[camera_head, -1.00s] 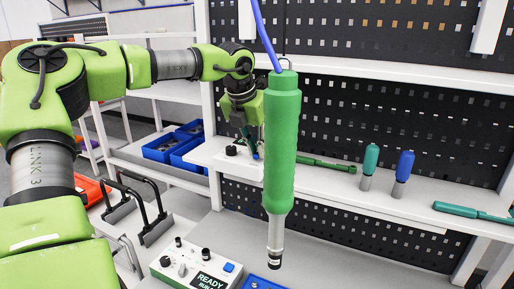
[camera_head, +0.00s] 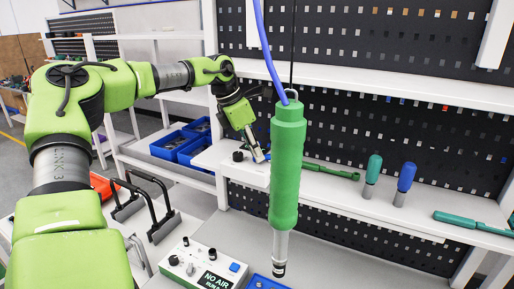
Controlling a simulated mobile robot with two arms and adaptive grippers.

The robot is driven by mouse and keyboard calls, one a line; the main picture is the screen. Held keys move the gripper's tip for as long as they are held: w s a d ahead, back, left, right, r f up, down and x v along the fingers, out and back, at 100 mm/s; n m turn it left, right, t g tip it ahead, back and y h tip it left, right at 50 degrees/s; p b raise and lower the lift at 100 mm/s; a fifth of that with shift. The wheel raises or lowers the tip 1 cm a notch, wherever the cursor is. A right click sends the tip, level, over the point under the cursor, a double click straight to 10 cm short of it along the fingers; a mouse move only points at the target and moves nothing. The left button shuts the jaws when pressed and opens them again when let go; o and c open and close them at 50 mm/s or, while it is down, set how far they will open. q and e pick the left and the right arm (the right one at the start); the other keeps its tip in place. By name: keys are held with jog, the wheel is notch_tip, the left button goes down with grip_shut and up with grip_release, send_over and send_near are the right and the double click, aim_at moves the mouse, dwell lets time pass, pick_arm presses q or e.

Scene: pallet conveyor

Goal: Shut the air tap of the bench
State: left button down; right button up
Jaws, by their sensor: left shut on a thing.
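My left gripper (camera_head: 262,156) reaches down to the left part of the white shelf, behind the hanging green tool. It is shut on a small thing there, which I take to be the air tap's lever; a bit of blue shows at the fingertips. The tap's body and the lever's exact angle are mostly hidden by the fingers and the green tool. The control box (camera_head: 177,262) on the bench has a display (camera_head: 214,281) that reads "NO AIR", with a second line only partly readable. My right gripper is not in view.
The green tool (camera_head: 287,165) hangs upright on a blue hose (camera_head: 266,50) close in front of the gripper. A black knob (camera_head: 238,156) stands beside the fingers. Teal (camera_head: 373,170) and blue (camera_head: 405,172) screwdrivers stand on the shelf (camera_head: 340,194) to the right. Blue bins (camera_head: 172,146) are at left.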

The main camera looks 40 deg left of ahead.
pick_arm(q)
jog(key=shift+w+a+m, duration=0.1)
jog(key=shift+a+m, duration=0.1)
jog(key=shift+m, duration=0.2)
jog(key=c, duration=2.1)
grip_release()
